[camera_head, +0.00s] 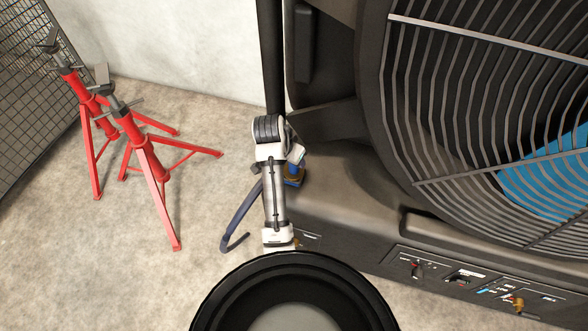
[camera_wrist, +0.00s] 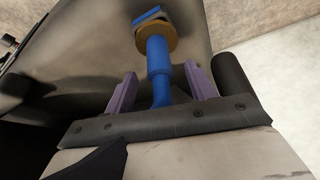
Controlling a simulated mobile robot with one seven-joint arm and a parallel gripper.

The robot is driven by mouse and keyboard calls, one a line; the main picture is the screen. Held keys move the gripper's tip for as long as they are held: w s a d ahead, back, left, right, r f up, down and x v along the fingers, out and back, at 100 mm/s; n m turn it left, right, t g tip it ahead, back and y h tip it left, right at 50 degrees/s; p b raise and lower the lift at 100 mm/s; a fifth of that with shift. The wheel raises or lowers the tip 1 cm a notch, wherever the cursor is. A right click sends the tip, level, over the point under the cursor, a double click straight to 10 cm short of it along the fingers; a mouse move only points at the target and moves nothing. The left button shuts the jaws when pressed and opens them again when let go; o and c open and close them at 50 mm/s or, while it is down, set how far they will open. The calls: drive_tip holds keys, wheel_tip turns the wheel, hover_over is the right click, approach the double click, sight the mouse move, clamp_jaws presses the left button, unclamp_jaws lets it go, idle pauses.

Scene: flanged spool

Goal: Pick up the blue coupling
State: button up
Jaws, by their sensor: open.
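The blue coupling (camera_wrist: 158,56) is in the upper middle of the wrist view. It is a blue stem with a tan collar and a flat blue piece beyond the collar. In the head view a small blue and brass part of it (camera_head: 293,179) shows just below the end of my arm, beside the dark machine; the rest is hidden. My gripper (camera_wrist: 160,70) is open, with one purple finger on each side of the blue stem. A gap shows between each finger and the stem, and I see no contact.
The big dark machine (camera_head: 345,190) with a round grille (camera_head: 480,110) fills the right side. A dark blue curved hose (camera_head: 240,215) hangs or lies left of my arm. Red stands (camera_head: 140,150) are on the left floor, near a mesh fence (camera_head: 30,90). Floor between is clear.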

sight(294, 167)
drive_tip(key=shift+p+x, duration=0.55)
drive_tip(key=shift+x, duration=2.4)
drive_tip(key=shift+d+r, duration=0.1)
drive_tip(key=c, duration=1)
drive_tip(key=shift+w, duration=0.1)
drive_tip(key=shift+c, duration=0.2)
